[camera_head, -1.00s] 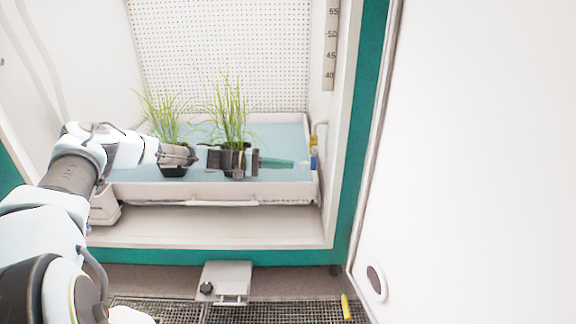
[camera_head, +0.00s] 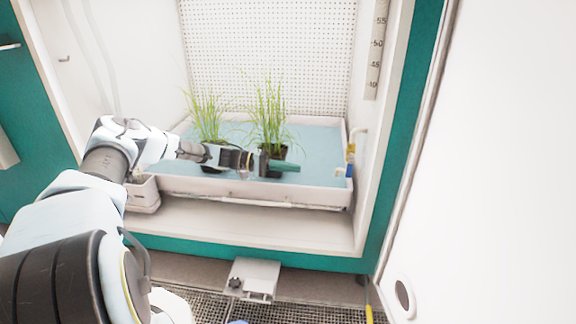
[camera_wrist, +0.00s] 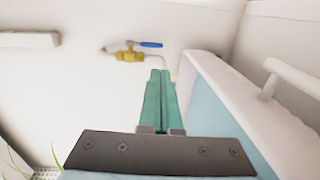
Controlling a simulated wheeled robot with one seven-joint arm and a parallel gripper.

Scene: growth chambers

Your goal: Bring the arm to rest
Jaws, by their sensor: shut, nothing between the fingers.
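My arm reaches from the lower left into the open growth chamber in the head view. My gripper (camera_head: 284,165) has green fingers and lies over the front part of the blue-floored tray (camera_head: 250,192), pointing right. In the wrist view the fingers (camera_wrist: 160,100) are side by side, closed together with nothing between them. A potted grass plant (camera_head: 270,115) stands in the tray just behind the gripper; its dark pot is partly hidden by the gripper. A second grass plant (camera_head: 207,115) stands to its left, its pot mostly hidden behind my wrist.
A yellow valve with a blue handle (camera_wrist: 130,54) is on the chamber wall ahead of the fingers. A white pipe (camera_wrist: 292,78) is at right in the wrist view. The open white door (camera_head: 490,160) stands at right. A grey pedal-like box (camera_head: 253,278) sits below the chamber.

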